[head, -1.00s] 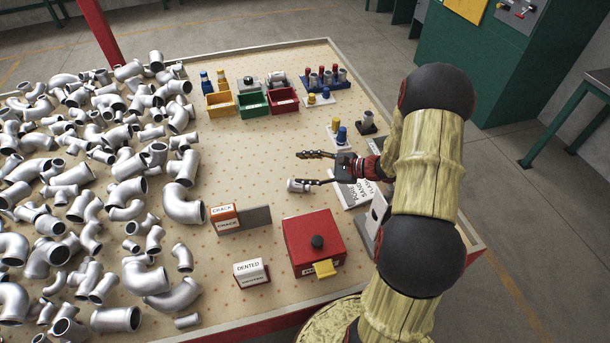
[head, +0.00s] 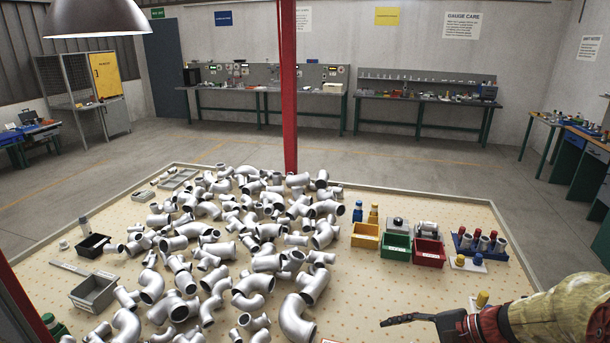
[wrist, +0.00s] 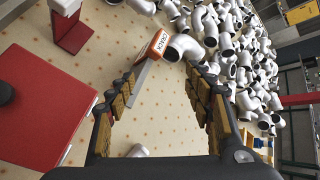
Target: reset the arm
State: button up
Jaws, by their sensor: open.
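My gripper (wrist: 161,84) is open and empty in the wrist view, its two padded fingers spread apart over the dotted table top (wrist: 140,110). A small pale metal fitting (wrist: 137,151) lies near the gripper's base in the wrist view, partly hidden at the bottom.
Silver pipe elbows (head: 250,257) crowd the table's left and middle. Yellow (head: 366,236), green (head: 396,247) and red (head: 429,252) bins stand at right. The wrist view shows a CRACK sign (wrist: 159,43) past the fingers and a red box (wrist: 40,105) at left.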

jog(key=s+a+r+n+g+h, duration=0.1)
jog(key=s+a+r+n+h, duration=0.15)
jog(key=s, duration=0.25)
jog(key=s+a+r+n+g+h, duration=0.1)
jog(key=s+a+r+n+h, duration=0.1)
jog(key=s+a+r+n, duration=0.25)
jog(key=s+d+r+n+t+h, duration=0.3)
jog(key=s+r+n+h, duration=0.2)
jog(key=s, duration=0.5)
jog(key=shift+r+n, duration=0.6)
jog(key=shift+s+d, duration=0.1)
jog(key=shift+d, duration=0.1)
